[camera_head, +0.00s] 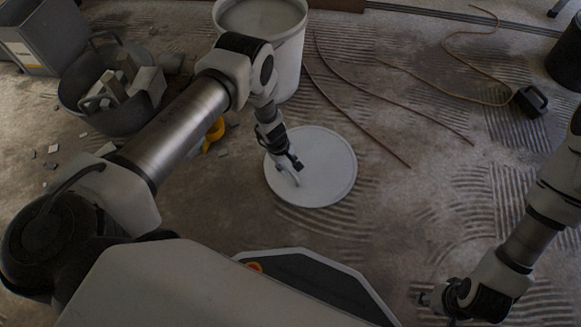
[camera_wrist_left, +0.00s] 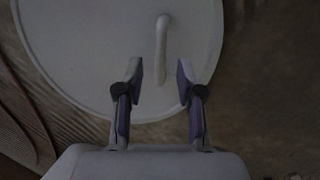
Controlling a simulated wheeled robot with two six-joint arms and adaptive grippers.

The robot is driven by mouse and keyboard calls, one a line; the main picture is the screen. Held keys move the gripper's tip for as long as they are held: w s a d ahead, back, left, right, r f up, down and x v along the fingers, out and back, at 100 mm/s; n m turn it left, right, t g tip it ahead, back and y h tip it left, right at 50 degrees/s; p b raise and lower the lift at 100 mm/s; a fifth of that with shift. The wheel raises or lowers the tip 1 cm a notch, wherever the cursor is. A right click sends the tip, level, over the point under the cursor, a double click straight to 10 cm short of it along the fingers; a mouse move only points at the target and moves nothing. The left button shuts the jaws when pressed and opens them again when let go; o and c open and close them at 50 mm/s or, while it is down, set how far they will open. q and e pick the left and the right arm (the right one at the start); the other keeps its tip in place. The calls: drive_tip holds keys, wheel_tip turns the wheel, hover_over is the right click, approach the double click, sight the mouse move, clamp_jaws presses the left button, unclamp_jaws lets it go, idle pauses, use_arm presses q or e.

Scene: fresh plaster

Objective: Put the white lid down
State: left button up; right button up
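The white lid (camera_head: 325,165) is a flat round disc with a raised handle (camera_head: 291,178), lying in the middle of the head view, seemingly on the floor. My left gripper (camera_head: 294,164) is over the lid's left part, close to the handle. In the left wrist view the lid (camera_wrist_left: 90,50) fills the upper left, and its handle (camera_wrist_left: 162,50) stands ahead of the fingertips.
A white bucket (camera_head: 287,60) stands behind the lid. A dark tub of rubble (camera_head: 105,120) and a grey bin (camera_head: 38,40) are at the left. Thin cables (camera_head: 350,105) lie across the floor, and a small black object (camera_head: 531,101) is at the right.

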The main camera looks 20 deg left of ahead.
use_arm(q)
drive_tip(key=w+p+v, duration=0.1)
drive_tip(key=p+v, duration=0.2)
drive_tip(key=v, duration=0.4)
drive_tip(key=s+a+r+m+g+y, duration=0.1)
drive_tip(key=s+a+m+y, duration=0.1)
drive_tip(key=s, duration=0.6)
drive_tip(key=s+a+r+m+g+y, duration=0.1)
drive_tip(key=s+a+m, duration=0.15)
drive_tip(key=s, duration=0.45)
drive_tip(key=s+d+r+m+t, duration=0.1)
drive_tip(key=s+d+r+m, duration=0.3)
drive_tip(key=s+r+m, duration=0.3)
drive_tip(key=s+r, duration=0.3)
drive_tip(key=s, duration=0.2)
drive_tip(key=shift+s+h, duration=0.15)
drive_tip(key=shift+h, duration=0.25)
use_arm(e)
wheel_tip(320, 180, up, 4)
drive_tip(key=shift+r, duration=0.1)
